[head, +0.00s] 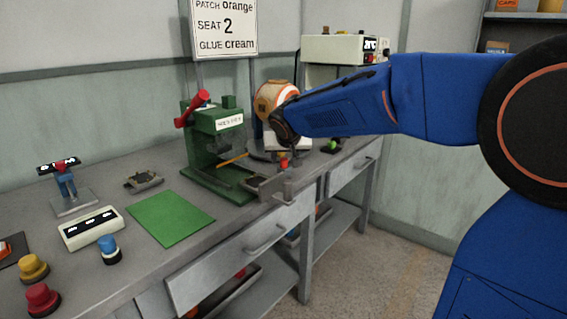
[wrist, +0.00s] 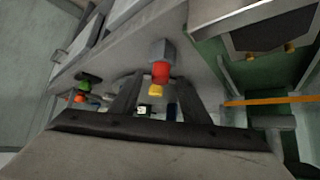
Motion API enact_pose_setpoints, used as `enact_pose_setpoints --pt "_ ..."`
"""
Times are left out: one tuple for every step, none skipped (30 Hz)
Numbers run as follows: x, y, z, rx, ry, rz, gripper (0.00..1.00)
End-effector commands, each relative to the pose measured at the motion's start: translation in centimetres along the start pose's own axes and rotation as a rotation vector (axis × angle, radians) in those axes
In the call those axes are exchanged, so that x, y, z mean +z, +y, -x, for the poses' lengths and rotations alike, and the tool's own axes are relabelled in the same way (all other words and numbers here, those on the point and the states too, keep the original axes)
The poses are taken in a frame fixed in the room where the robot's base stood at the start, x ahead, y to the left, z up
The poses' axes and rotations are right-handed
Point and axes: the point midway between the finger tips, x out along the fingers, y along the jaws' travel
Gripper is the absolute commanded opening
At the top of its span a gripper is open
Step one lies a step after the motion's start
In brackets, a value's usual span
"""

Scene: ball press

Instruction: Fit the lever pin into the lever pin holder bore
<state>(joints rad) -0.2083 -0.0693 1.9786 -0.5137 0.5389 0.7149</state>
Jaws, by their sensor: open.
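A red part with a yellow tip (wrist: 160,76), which looks like the lever pin, stands at a small grey block (wrist: 151,50), possibly its holder. In the head view the red part (head: 283,162) shows near the bench's front edge, beside the green press. My gripper (wrist: 158,88) is open, with one dark finger to each side of the red part in the wrist view. I cannot tell whether it touches the part or how deep the part sits. No bore is visible. In the head view the gripper's fingers are hard to make out below my wrist.
The green press (head: 215,150) with a red lever (head: 193,108) stands just left of my gripper. An orange rod (wrist: 265,101) sticks out by it. A green mat (head: 170,218) and several coloured buttons lie further left. A white instrument (head: 340,49) stands behind.

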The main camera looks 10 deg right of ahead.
Motion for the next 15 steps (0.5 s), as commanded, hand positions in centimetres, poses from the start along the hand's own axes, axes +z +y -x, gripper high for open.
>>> enact_pose_setpoints --pt "-0.1 0.0 1.2 -0.001 0.003 0.0 0.42" --pt "-0.1 0.0 1.8 -0.001 0.003 0.0 0.42" --pt "-0.1 0.0 2.6 -0.001 0.003 0.0 0.42" --pt "-0.1 0.0 3.2 -0.001 0.003 0.0 0.42" --pt "0.0 0.0 3.8 -0.002 0.003 -0.001 0.42" --pt "0.0 -0.1 4.6 -0.002 0.002 -0.001 0.42" --pt "0.0 0.0 5.2 -0.002 0.002 -0.001 0.42" --pt "-0.1 0.0 5.8 -0.002 0.003 -0.001 0.42" --pt "0.0 0.0 6.5 -0.001 0.002 0.0 0.42" --pt "0.0 0.0 7.1 -0.001 0.002 0.0 0.42" --pt "-0.1 0.0 7.7 -0.001 0.003 0.0 0.42" --pt "0.0 0.0 8.4 -0.001 0.002 0.001 0.42" --pt "0.0 0.0 8.9 -0.001 0.002 0.001 0.42" --pt "0.0 0.0 9.3 -0.002 0.002 0.001 0.42" --pt "0.0 0.0 9.9 -0.001 0.002 0.001 0.42"
